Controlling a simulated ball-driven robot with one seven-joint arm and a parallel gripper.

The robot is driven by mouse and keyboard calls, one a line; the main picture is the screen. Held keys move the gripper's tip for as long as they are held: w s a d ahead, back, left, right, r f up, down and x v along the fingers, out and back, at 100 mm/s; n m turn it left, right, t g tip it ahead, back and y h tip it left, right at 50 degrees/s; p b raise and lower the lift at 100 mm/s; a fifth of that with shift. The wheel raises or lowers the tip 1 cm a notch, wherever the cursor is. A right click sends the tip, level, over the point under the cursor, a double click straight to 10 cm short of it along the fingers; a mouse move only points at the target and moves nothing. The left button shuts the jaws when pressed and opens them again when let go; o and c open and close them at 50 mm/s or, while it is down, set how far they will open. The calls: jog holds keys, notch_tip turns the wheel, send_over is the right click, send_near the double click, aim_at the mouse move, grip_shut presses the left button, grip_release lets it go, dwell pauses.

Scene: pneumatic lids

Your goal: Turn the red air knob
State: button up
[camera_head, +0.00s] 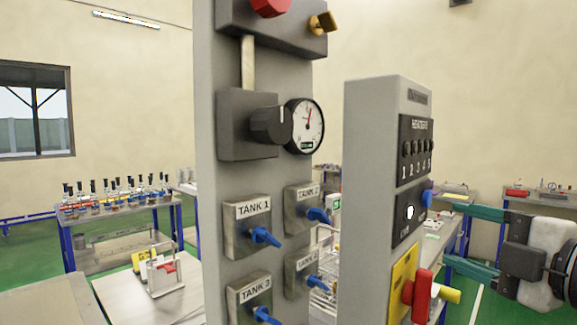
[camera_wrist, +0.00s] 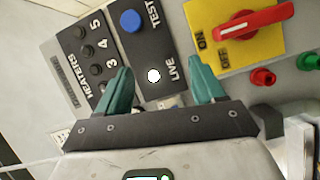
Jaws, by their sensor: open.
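A red knob (camera_head: 270,6) sits at the top of the tall grey panel (camera_head: 207,180) in the head view, cut by the frame's upper edge. I cannot tell for certain which one is the air knob. My gripper (camera_head: 441,233) is at the right, beside the shorter panel. In the wrist view my gripper (camera_wrist: 158,72) is open and empty, its teal fingers facing the TEST/LIVE switch area.
The tall panel carries a black knob (camera_head: 270,126), a gauge (camera_head: 304,126), a brass valve (camera_head: 323,23) and blue tank valves (camera_head: 264,237). The shorter panel has heater switches (camera_head: 416,148) and a blue button (camera_wrist: 130,20). A table with bottles (camera_head: 110,203) stands behind left.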

jog(key=s+a+r+n+y+p, duration=0.1)
jog(key=s+a+r+n+y, duration=0.2)
jog(key=r+n, duration=0.55)
jog(key=s+a+r+n+y, duration=0.25)
jog(key=s+r+n, duration=0.2)
jog(key=r, duration=0.75)
jog(key=s+a+r+n+g+p, duration=0.2)
jog(key=s+a+r+n+g, duration=0.2)
jog(key=s+a+r+n, duration=0.5)
jog(key=w+a+f+n+p, duration=0.2)
jog(key=w+a+n, duration=0.1)
jog(key=w+a, duration=0.5)
jog(key=shift+w+a, duration=0.15)
jog(key=shift+a, duration=0.45)
jog(key=shift+y, duration=0.25)
jog(key=c, duration=1.1)
